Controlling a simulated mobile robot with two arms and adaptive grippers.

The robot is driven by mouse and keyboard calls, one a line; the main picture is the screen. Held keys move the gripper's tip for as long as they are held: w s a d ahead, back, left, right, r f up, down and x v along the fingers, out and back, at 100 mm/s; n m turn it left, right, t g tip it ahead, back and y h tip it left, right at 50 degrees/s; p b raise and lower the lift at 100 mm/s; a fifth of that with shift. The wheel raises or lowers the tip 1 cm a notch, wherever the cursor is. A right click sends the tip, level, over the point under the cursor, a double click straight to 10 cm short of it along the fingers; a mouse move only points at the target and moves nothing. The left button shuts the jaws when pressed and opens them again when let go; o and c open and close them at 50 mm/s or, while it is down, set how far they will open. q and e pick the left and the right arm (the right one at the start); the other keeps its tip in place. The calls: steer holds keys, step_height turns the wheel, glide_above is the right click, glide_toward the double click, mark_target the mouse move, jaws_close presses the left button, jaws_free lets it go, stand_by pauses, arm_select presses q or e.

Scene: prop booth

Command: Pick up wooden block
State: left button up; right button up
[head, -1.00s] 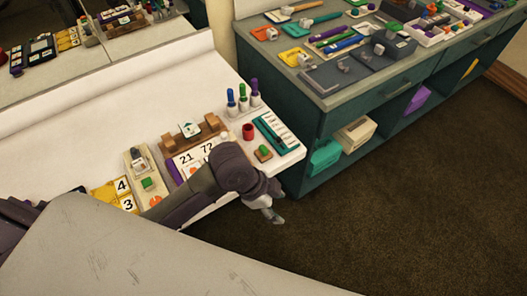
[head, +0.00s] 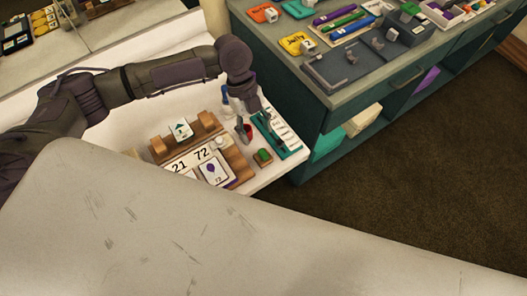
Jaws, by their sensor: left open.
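A small wooden block (head: 262,157) with a green top sits near the front right corner of the white table (head: 284,170). A larger notched wooden piece (head: 160,148) stands left of it, with a white house-marked cube (head: 181,129) on it. I cannot tell which of these the task names. My left gripper (head: 255,126) is open and points down over the table's right end, behind the small block and apart from it. My right gripper is not in view.
Number cards (head: 190,160) and a balloon card (head: 213,171) lie left of the small block. Blue-topped bottles (head: 226,98) are partly hidden behind my arm. A teal cabinet (head: 310,110) crowded with props stands close beyond the table's right edge.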

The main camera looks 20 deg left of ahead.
mark_target(262, 152)
arm_select(q)
steer(key=x, duration=0.3)
steer(key=shift+a, duration=0.1)
steer(key=p+x, duration=0.1)
steer(key=x, duration=0.2)
steer(key=shift+s+d+r+p, duration=0.1)
steer(key=shift+d+p, duration=0.15)
steer(key=shift+p, duration=0.15)
steer(key=shift+x, duration=1.2)
steer(key=shift+f, duration=0.4)
steer(key=c, duration=1)
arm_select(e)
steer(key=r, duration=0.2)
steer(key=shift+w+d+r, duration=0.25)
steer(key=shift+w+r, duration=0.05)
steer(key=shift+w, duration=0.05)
arm_select(q)
steer(key=shift+d+r, duration=0.1)
